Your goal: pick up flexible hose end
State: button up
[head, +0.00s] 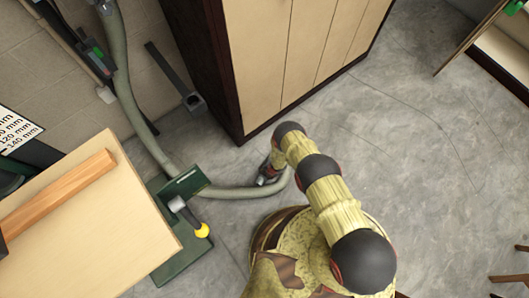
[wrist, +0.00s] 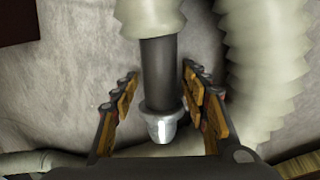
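The flexible hose (head: 215,192) is a pale grey-green corrugated tube running down the wall and along the floor to my gripper (head: 268,174). In the wrist view, the hose end (wrist: 160,75) is a dark cylinder with a shiny metal tip, below a pale ribbed section. My gripper (wrist: 159,78) is open, with one orange-padded finger on each side of the dark cylinder. A narrow gap shows between the cylinder and the fingers. In the head view, the hose end is mostly hidden by my gripper and arm.
A tall wooden cabinet (head: 270,60) stands just behind my gripper. A green metal stand (head: 178,255) with a yellow-tipped lever and a pale board (head: 125,235) carrying a wooden bar are on the left. Open concrete floor (head: 430,150) lies to the right.

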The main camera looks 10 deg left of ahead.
jog(key=c, duration=0.9)
jog(key=shift+o, duration=0.2)
notch_tip(320, 180, up, 28)
jog(key=p, duration=1.2)
jog(key=o, duration=0.5)
jog(key=c, duration=0.4)
jog(key=shift+c, duration=0.2)
